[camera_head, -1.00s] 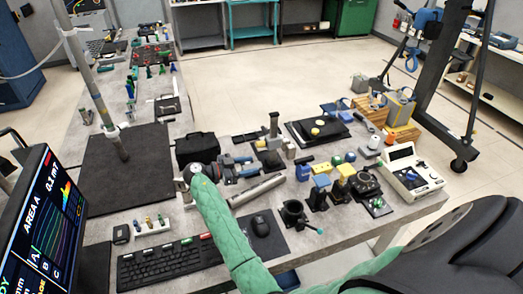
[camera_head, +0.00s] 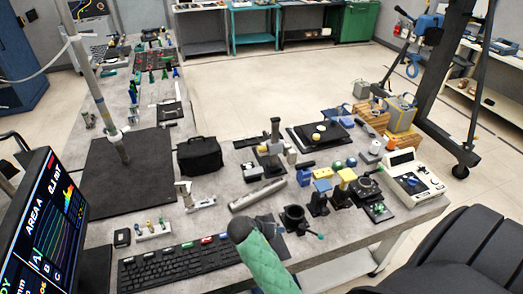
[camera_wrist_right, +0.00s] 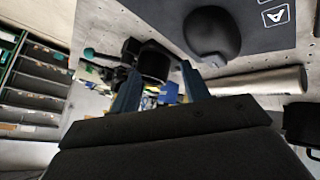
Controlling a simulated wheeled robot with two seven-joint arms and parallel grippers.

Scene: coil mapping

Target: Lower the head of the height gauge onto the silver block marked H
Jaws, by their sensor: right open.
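The likely height gauge (camera_head: 275,132) is a small upright grey column on a dark base, mid-table in the head view. A small silver block (camera_head: 291,157) stands at its right side. No H is legible, and I cannot tell whether the gauge's head touches a block. My right gripper (camera_head: 268,222) is low over the near side of the table by the mouse, well short of the gauge. In the right wrist view its two fingers (camera_wrist_right: 162,88) are apart with nothing gripped. My left gripper is out of view.
A black bag (camera_head: 199,156) stands left of the gauge. Coloured blocks crowd its right. The keyboard (camera_head: 175,265) is at the front. The mouse (camera_wrist_right: 211,32) shows in the wrist view.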

